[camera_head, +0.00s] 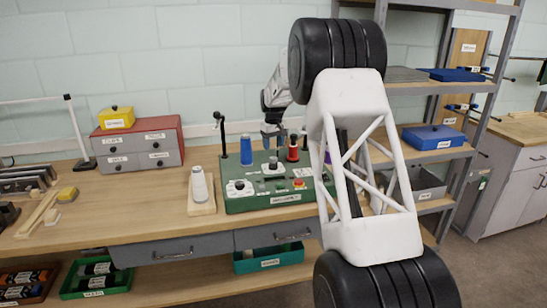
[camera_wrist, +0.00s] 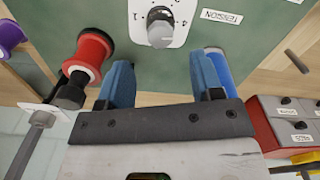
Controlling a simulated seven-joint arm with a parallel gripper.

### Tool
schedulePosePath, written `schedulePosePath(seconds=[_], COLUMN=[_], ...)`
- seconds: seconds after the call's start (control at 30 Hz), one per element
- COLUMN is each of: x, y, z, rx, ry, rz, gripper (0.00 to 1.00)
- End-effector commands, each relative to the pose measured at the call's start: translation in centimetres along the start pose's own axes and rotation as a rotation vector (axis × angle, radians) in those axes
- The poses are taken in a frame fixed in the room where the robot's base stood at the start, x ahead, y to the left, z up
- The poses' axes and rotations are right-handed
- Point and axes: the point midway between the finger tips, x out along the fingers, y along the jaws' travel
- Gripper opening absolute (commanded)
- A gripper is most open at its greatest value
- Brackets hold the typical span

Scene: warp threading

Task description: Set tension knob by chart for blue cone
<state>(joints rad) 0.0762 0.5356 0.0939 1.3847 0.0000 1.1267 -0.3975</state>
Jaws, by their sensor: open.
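A grey tension knob (camera_wrist: 160,34) sits on a white dial plate with numbers, beside a TENSION label (camera_wrist: 222,17). In the head view the knob (camera_head: 272,164) is on the green machine (camera_head: 235,206), between the blue cone (camera_head: 246,150) and the red cone (camera_head: 293,150). My gripper (camera_head: 272,138) is just above the knob, its blue fingers apart and empty. In the wrist view my gripper (camera_wrist: 160,65) is short of the knob, with no visible contact. The blue cone (camera_wrist: 218,66) shows beside one finger, the red cone (camera_wrist: 92,48) beyond the other. I cannot make out a chart.
A purple cone (camera_head: 327,150) stands at the machine's right. A dark post (camera_head: 220,130) rises behind the machine. A red and grey drawer box (camera_head: 138,144) stands further left. My arm hides part of the right side.

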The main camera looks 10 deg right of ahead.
Motion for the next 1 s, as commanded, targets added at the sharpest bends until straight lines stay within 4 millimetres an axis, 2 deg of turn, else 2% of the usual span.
schedulePosePath(seconds=[0.3,0.5,0.9,0.93,1.0], x=[3.9,5.5,6.1,6.1,6.1], y=[0.0,0.0,0.0,0.0,0.0], z=[0.1,0.0,0.1,0.0,0.0], rx=[0.0,0.0,0.0,0.0,0.0], ry=[-0.002,-0.001,-0.001,-0.001,-0.001], rz=[-0.001,0.0,0.0,0.0,0.0], gripper=[0.6,0.6,0.6,0.58,0.48])
